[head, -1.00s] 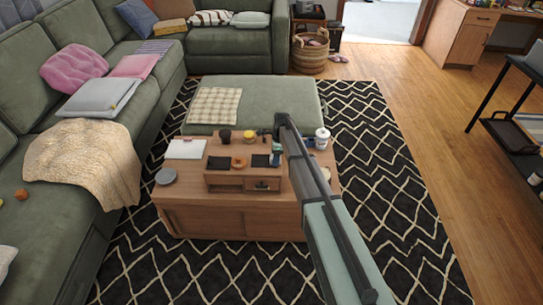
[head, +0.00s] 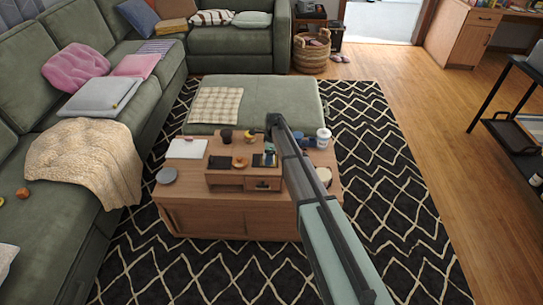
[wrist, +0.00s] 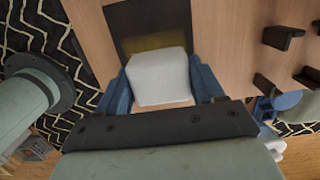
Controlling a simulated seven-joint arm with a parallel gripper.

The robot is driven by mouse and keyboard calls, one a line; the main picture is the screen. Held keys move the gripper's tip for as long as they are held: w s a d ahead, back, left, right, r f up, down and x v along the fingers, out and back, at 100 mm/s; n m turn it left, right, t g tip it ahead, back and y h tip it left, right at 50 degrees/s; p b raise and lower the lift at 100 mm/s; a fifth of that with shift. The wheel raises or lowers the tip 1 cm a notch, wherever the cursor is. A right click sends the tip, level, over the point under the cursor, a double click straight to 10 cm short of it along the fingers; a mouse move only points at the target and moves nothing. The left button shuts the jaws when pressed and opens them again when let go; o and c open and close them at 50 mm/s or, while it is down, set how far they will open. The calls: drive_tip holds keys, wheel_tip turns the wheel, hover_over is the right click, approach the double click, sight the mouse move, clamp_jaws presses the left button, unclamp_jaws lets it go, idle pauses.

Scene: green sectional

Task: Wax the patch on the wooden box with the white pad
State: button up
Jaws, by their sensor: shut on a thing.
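My gripper (wrist: 162,84) has blue fingers closed on both sides of the white pad (wrist: 160,66) in the wrist view. The pad is over the lower part of a dark patch (wrist: 140,20) on a wooden surface. A dull yellow smear shows on the patch just beyond the pad. I cannot tell whether the pad touches the surface. In the head view, the wooden box (head: 226,181) stands on the coffee table. My gripper (head: 269,150) is at the right end of its top and partly hides the dark patch there.
The coffee table (head: 195,222) also holds a white sheet (head: 187,148), a grey disc (head: 167,175), a dark cup (head: 224,135) and a lidded white cup (head: 323,137). A doughnut (head: 240,162) and another dark square (head: 219,162) lie on the box, left of my gripper.

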sight(253, 160)
drive_tip(key=shift+a+r, duration=0.1)
drive_tip(key=shift+a, duration=1.75)
drive_tip(key=shift+a, duration=1.75)
drive_tip(key=shift+r, duration=2.9)
drive_tip(key=shift+r, duration=0.1)
wheel_tip(253, 160, up, 3)
drive_tip(key=shift+f, duration=0.1)
drive_tip(key=shift+f, duration=0.1)
